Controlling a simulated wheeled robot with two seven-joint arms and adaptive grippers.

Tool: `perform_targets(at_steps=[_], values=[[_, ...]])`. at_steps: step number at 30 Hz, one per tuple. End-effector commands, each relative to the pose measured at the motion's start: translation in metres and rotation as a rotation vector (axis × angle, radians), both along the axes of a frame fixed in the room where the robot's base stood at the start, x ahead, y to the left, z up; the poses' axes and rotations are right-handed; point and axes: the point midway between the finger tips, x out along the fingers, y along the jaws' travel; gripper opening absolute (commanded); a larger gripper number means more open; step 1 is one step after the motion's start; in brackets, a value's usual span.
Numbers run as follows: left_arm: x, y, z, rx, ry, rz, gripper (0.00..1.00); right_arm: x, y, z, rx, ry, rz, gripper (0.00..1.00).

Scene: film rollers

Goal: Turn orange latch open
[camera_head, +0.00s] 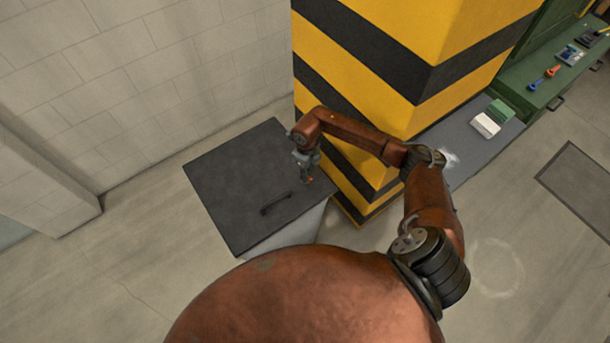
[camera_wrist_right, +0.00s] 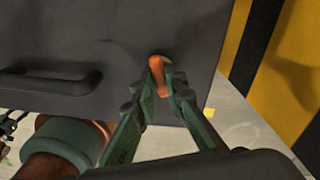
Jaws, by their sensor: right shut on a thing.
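The orange latch (camera_wrist_right: 158,76) sits on the dark lid near its edge in the right wrist view. In the head view only a small orange bit of the latch (camera_head: 308,180) shows beneath the gripper. My right gripper (camera_wrist_right: 160,90) is shut on the latch, with a green finger on either side of it; the fingers hide part of it. In the head view the right gripper (camera_head: 305,172) reaches down to the lid's right side. The dark lid (camera_head: 225,185) lies flat and closed on a light box.
A black handle (camera_head: 275,203) stands up from the lid, left of the latch. A yellow-and-black striped pillar (camera_head: 400,60) rises close beside the lid's right edge. A grey bench (camera_head: 450,140) and a green workbench (camera_head: 540,90) with tools stand right. Open floor lies in front.

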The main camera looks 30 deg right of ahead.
Motion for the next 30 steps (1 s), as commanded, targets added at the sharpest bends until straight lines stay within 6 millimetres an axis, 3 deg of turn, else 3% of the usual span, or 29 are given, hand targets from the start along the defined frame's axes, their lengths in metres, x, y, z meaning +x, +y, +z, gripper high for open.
perform_targets(at_steps=[15, 30], values=[[-0.010, 0.000, -0.042, 0.000, 0.017, 0.000, 0.40, 0.001, -0.001, -0.003, -0.004, 0.000, 0.492, 0.00], [-0.019, 0.000, -0.071, 0.000, 0.031, 0.001, 0.40, 0.000, -0.001, -0.002, -0.002, 0.001, 0.911, 0.00]])
